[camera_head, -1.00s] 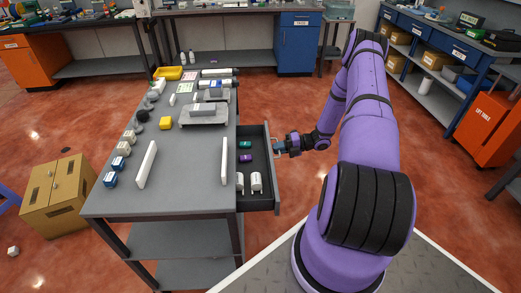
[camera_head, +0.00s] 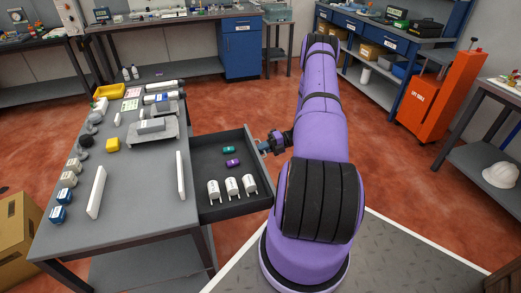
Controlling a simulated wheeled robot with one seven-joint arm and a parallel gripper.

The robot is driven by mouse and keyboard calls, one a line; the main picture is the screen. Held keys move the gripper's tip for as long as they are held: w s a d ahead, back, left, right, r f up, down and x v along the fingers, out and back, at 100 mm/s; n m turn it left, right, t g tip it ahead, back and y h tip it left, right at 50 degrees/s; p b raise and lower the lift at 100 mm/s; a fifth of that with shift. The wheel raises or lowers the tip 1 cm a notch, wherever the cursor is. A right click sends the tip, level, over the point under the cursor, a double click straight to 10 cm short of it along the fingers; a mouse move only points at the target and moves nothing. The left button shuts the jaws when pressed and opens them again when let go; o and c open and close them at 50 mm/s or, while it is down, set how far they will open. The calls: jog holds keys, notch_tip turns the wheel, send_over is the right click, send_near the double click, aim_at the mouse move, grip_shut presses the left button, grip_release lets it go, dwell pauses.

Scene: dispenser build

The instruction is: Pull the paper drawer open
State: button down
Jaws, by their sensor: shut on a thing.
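The drawer (camera_head: 234,206) sticks out from the right side of the grey table and stands well open. Inside it lie several white dispenser-like pieces (camera_head: 232,187), a green item (camera_head: 229,150) and a purple item (camera_head: 233,163). My gripper (camera_head: 264,147) is at the drawer's outer front face, shut on its handle. The handle itself is mostly hidden by the fingers at this size. I see no paper in the drawer.
An orange lift table (camera_head: 440,95) stands at the right. Red floor is free beyond the drawer.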

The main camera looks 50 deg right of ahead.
jog(key=c, duration=1.2)
grip_release()
jog(key=shift+d, duration=0.1)
jog(key=v, duration=1)
jog(key=shift+s+d, duration=0.2)
jog(key=shift+d, duration=0.05)
jog(key=shift+r, duration=0.1)
